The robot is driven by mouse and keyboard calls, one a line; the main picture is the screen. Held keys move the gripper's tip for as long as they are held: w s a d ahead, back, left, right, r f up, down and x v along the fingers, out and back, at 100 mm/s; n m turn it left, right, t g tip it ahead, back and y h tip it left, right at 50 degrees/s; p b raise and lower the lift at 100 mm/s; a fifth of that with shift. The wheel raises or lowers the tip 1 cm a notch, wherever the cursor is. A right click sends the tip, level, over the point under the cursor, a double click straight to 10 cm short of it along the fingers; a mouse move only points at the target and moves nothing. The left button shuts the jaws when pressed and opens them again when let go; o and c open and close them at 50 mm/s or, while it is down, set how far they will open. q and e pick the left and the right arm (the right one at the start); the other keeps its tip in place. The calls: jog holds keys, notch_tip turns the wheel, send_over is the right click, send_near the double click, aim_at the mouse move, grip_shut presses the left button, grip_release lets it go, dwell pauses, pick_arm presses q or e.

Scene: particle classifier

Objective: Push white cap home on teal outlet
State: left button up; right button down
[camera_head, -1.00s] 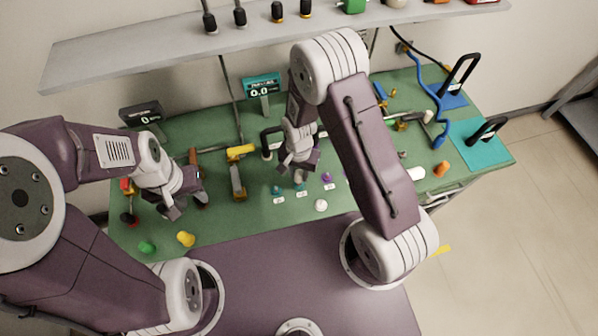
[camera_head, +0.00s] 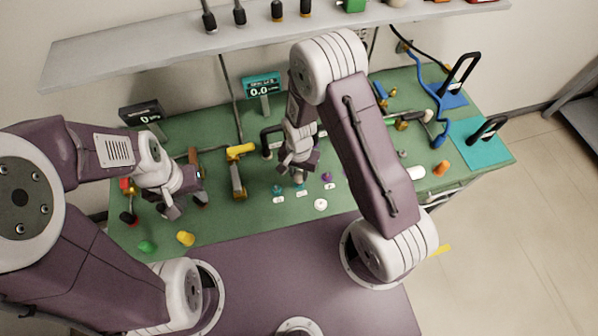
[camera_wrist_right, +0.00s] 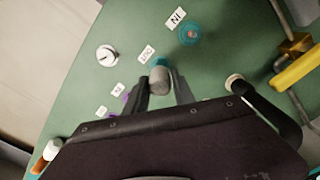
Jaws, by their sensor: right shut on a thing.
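The white cap (camera_wrist_right: 158,83) looks greyish-white in the right wrist view and sits between the fingers of my right gripper (camera_wrist_right: 161,92), which is shut on it. The teal outlet (camera_wrist_right: 158,63) shows just beyond the cap, beside a small label; the cap looks in line with it, but I cannot tell how far it is seated. In the head view my right gripper (camera_head: 298,172) is low over the mat, with the cap (camera_head: 299,179) under it. My left gripper (camera_head: 178,202) hangs over the left of the mat; its jaw opening is unclear.
Another teal port (camera_wrist_right: 190,35) stands by the IN label. A round white piece (camera_wrist_right: 106,55) lies nearby, also seen in the head view (camera_head: 321,204). Purple ports (camera_head: 327,177) are to the right. A yellow-handled valve (camera_head: 238,170) stands left. Green (camera_head: 147,247) and yellow (camera_head: 186,239) pieces lie front left.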

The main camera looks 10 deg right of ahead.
aim_at(299, 172)
jog(key=shift+f+b, duration=1.1)
jog(key=shift+f, duration=0.4)
jog(key=c, duration=1)
grip_release()
notch_tip(299, 172, up, 9)
jog(key=shift+r, duration=0.1)
